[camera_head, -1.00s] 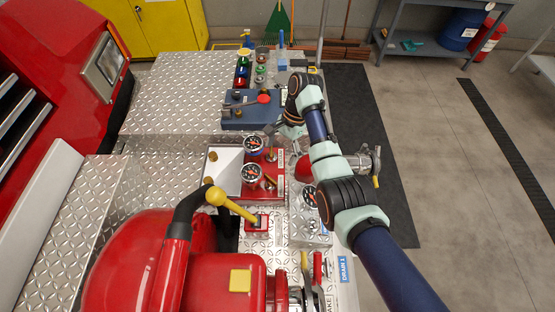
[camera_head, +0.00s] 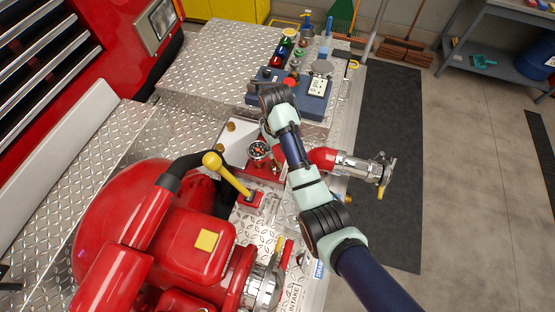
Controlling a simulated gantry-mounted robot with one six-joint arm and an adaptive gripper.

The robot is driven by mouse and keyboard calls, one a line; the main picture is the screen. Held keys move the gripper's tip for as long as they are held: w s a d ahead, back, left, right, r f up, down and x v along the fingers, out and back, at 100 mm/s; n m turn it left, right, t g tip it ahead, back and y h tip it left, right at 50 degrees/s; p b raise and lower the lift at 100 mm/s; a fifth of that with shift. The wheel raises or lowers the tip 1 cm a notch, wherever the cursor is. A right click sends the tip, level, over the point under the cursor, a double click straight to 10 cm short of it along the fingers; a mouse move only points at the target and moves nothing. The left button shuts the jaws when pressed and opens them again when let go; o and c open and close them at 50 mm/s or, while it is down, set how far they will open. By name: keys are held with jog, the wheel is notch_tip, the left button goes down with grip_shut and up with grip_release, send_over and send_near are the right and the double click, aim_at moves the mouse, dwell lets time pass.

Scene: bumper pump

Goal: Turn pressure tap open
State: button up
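I cannot tell whether this is the pressure tap. My wrist is over the panel's far edge, near the gauge and the blue box. My gripper (camera_head: 269,132) is mostly hidden by the wrist and arm. I cannot tell whether its fingers are open or touching anything.
A yellow-knobbed lever (camera_head: 229,174) rises just left of my arm. A red outlet with a metal valve (camera_head: 362,168) sticks out to the right. A blue box (camera_head: 313,104) stands behind. The big red pump (camera_head: 190,245) fills the front left.

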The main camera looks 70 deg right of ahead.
aim_at(276, 162)
notch_tip(276, 162, down, 8)
jog(key=shift+r+b, duration=0.15)
jog(key=shift+b, duration=0.7)
grip_shut()
